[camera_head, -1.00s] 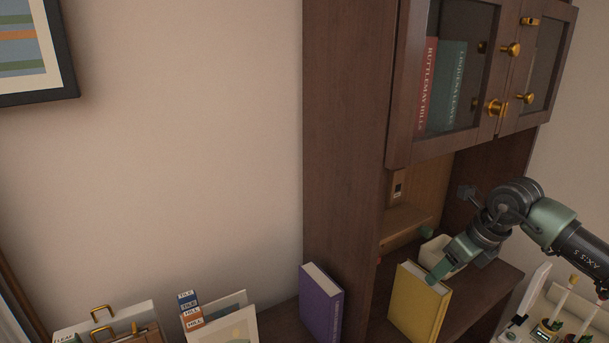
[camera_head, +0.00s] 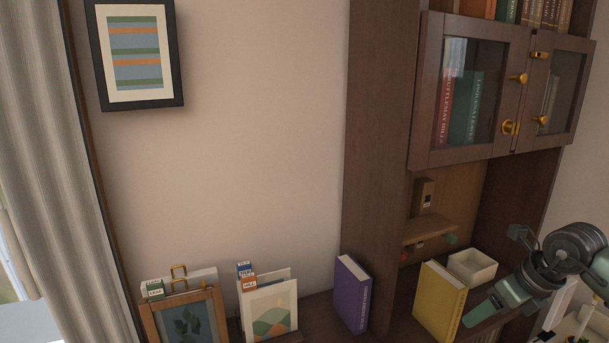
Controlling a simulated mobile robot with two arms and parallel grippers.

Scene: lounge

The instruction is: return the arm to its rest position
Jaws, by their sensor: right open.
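My right gripper (camera_head: 495,276) is at the lower right, in front of the cabinet's open niche. Its fingers are spread apart and nothing is between them. The lower green finger is close to the right side of an upright yellow book (camera_head: 440,302); I cannot tell whether they touch. The arm comes in from the right edge, bent at a dark round joint. My left gripper is out of view.
A purple book (camera_head: 351,296) stands left of the yellow one. A white open box (camera_head: 472,266) sits behind in the niche. The glass-door cabinet (camera_head: 381,130) rises above. Framed pictures (camera_head: 184,318) stand at lower left. Plain wall fills the middle.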

